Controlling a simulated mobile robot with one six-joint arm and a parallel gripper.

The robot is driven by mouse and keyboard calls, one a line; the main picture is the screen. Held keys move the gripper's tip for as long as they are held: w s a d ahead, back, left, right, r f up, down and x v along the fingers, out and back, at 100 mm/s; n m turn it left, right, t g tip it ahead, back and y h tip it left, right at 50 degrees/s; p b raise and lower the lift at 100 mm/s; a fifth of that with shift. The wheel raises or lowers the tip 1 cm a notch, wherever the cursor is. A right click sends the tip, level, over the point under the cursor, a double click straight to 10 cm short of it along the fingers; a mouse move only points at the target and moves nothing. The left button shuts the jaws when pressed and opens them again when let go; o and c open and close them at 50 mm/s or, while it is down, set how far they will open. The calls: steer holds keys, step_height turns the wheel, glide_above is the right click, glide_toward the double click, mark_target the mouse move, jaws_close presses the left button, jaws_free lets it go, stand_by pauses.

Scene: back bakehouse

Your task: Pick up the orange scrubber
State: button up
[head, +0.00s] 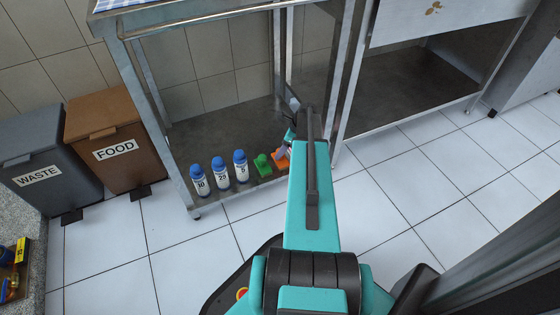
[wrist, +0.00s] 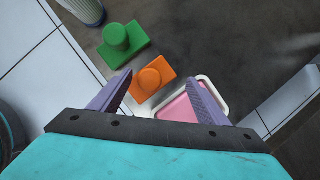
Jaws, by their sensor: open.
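The orange scrubber (wrist: 151,79) is a flat block with a round knob. In the wrist view it lies on the low shelf, ahead of and between the two fingers of my gripper (wrist: 160,92). My gripper is open and empty. In the head view the orange scrubber (head: 282,158) shows partly at the shelf's front edge, with my arm covering its right side. The gripper's fingers (head: 286,151) are small there and partly hidden by my arm.
A green scrubber (wrist: 122,43) lies beside the orange one. A pink tray with a white rim (wrist: 201,83) is close on the right. Three blue-capped bottles (head: 220,174) stand left on the lower shelf (head: 235,115). Table legs (head: 348,75) rise close to my arm.

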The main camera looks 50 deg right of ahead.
steer(key=shift+b+x, duration=1.6)
steer(key=shift+x, duration=1)
steer(key=shift+w+a, duration=0.1)
steer(key=shift+a, duration=0.05)
steer(key=c, duration=1.2)
